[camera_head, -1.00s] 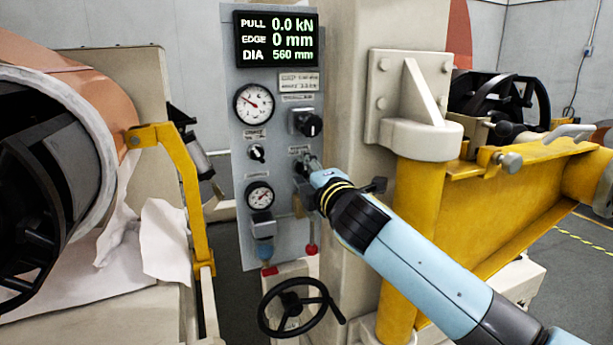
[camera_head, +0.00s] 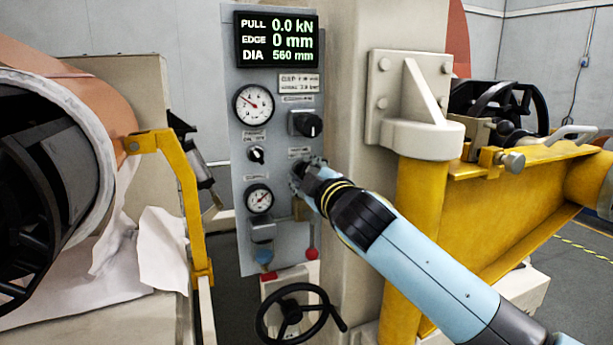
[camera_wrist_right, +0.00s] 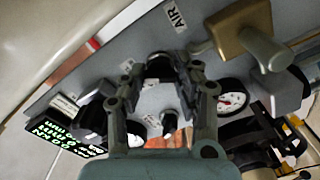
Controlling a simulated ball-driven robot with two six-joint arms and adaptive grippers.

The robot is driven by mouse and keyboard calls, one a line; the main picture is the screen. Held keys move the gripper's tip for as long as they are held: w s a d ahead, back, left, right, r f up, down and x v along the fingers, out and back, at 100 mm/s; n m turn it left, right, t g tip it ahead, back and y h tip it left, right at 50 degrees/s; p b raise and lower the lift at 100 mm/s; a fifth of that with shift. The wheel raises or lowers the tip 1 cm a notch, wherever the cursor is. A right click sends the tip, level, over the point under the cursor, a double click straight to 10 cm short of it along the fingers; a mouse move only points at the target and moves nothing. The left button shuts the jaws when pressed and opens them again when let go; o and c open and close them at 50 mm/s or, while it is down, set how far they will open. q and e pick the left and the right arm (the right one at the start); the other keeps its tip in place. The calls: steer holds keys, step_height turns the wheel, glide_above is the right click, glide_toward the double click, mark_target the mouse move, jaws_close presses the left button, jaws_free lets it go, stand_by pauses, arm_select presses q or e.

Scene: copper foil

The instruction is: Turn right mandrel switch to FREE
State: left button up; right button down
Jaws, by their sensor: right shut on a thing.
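My right gripper (camera_head: 301,172) reaches from the lower right to the grey control panel (camera_head: 284,235). In the right wrist view its two fingers (camera_wrist_right: 159,80) stand either side of a black switch knob (camera_wrist_right: 160,67) and are shut on it. This knob sits where the right mandrel switch would be, below the large black rotary switch (camera_head: 307,123). The label above it is too small to read. In the head view the gripper hides the knob, and its pointer setting cannot be told. My left gripper is not in view.
The panel holds a display (camera_head: 277,40), an upper gauge (camera_head: 254,103), a small black knob (camera_head: 257,155) and a lower gauge (camera_head: 259,199). A black handwheel (camera_head: 290,332) is below. A yellow arm (camera_head: 184,190) and copper roll (camera_head: 92,98) stand left; a yellow beam (camera_head: 510,210) stands right.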

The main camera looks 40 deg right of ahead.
steer(key=shift+f, duration=0.15)
steer(key=c, duration=1)
jaws_free()
steer(key=shift+o, duration=0.2)
steer(key=shift+s, duration=0.15)
steer(key=v, duration=1.1)
steer(key=shift+s+a, duration=0.2)
steer(key=shift+s, duration=0.15)
